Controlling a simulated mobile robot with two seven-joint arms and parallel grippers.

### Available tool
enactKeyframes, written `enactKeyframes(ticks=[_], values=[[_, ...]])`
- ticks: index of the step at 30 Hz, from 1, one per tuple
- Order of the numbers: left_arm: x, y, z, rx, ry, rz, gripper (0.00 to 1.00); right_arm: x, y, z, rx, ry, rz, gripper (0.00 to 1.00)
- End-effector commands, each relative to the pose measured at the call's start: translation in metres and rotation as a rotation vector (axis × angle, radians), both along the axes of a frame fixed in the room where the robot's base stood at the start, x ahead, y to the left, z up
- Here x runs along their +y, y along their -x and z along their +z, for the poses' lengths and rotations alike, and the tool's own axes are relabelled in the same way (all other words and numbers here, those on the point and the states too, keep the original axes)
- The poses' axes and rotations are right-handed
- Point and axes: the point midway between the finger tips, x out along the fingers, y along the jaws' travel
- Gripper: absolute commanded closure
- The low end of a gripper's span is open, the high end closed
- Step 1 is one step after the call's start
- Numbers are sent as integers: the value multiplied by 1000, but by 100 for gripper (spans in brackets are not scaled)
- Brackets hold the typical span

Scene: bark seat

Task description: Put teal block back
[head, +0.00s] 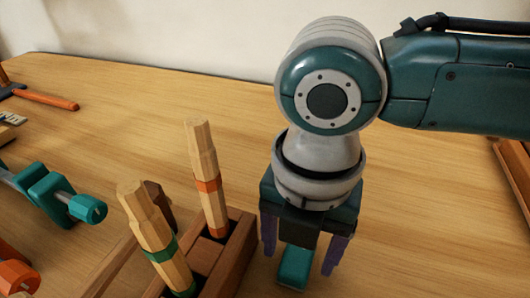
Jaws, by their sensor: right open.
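The teal block (294,268) shows below my right gripper (300,263), between its two purple fingers. Its upper end is hidden by the gripper's dark palm. The right gripper points down and is open, with a finger on each side of the block and visible gaps. I cannot tell exactly how high the fingertips are above the table. A wooden rack (233,256) stands just left of the gripper, with wooden sticks in it, one with an orange band (207,182) and one with a green band (158,243). My left gripper is not in view.
A teal clamp-like tool (52,192) lies at the left, with an orange-ended tool (16,276) below it. A hammer with an orange handle (48,98) lies at the far left. A wooden tray edge (515,175) shows at right. The table's back middle is clear.

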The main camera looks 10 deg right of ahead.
Motion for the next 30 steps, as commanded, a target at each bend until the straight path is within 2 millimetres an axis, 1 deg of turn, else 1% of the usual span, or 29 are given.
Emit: enactKeyframes(ticks=[2, 5, 8, 15, 19, 21, 24, 28, 30], values=[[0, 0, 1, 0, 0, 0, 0, 0, 0, 3, -1, 1, 0, 26], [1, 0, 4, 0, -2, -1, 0, 0, -1, 13, -2, -1, 1, 26], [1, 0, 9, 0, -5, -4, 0, 0, -1, 33, -3, -1, 1, 26], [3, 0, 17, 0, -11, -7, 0, 1, -1, 87, -4, -2, 1, 26], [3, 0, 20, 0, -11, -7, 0, 1, -1, 109, -3, -2, 0, 26], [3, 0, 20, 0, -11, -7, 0, 1, 0, 116, -2, -1, 0, 26], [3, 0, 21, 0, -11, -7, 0, 1, 0, 122, 0, -1, -2, 26], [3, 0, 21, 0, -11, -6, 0, 2, 1, 123, 1, -6, -7, 26], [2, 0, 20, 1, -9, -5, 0, 9, 6, 119, 1, -31, -33, 26]])
